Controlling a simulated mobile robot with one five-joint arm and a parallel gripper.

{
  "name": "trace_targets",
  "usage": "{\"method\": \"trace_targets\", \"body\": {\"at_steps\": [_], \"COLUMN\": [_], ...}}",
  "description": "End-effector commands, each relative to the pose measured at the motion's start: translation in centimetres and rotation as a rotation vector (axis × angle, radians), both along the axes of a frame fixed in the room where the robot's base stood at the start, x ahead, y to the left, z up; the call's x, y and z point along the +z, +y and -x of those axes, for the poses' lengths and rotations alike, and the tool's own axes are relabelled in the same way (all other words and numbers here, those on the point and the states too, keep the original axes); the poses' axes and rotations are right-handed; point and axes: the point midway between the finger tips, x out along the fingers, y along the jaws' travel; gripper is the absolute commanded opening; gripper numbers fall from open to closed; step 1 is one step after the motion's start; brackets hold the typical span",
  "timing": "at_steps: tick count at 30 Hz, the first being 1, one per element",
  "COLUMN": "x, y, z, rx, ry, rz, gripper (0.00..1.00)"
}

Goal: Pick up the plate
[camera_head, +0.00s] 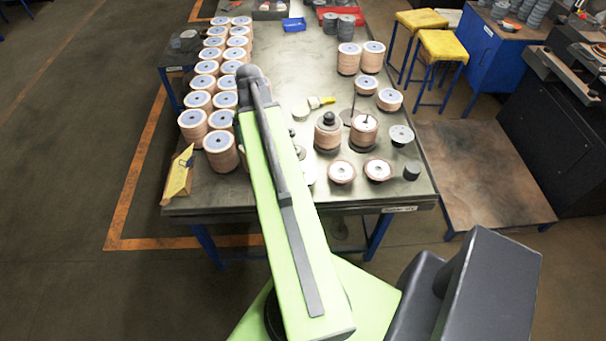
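I cannot tell for sure which thing is the plate. A pale round item (309,173) on the table's front part is partly hidden by my green arm and may be a plate. Two flat discs with light centres, one (342,172) and another (378,169), lie to its right. My arm reaches up over the table from the bottom of the picture. My gripper does not show; it may be hidden behind the arm.
The metal table (290,75) carries two rows of stacked flap discs (221,142) at left. Two stacks on spindles, one (328,132) and another (363,130), stand right of my arm. A yellow item (179,172) is at the left edge. Yellow stools (442,45) stand at right.

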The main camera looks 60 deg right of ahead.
Motion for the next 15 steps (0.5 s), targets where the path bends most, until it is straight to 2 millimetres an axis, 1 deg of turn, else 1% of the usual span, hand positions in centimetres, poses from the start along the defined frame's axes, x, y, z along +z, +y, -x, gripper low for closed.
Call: {"method": "trace_targets", "body": {"at_steps": [1, 3, 6, 9, 10, 12, 15], "x": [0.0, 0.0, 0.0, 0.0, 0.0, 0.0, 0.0], "y": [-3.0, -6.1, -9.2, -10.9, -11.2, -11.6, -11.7], "z": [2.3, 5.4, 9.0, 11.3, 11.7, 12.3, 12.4], "rx": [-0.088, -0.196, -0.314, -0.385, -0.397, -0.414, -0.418], "ry": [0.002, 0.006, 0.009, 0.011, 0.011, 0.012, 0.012], "rz": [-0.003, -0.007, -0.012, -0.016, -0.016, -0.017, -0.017], "gripper": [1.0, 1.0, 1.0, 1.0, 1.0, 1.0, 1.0]}}
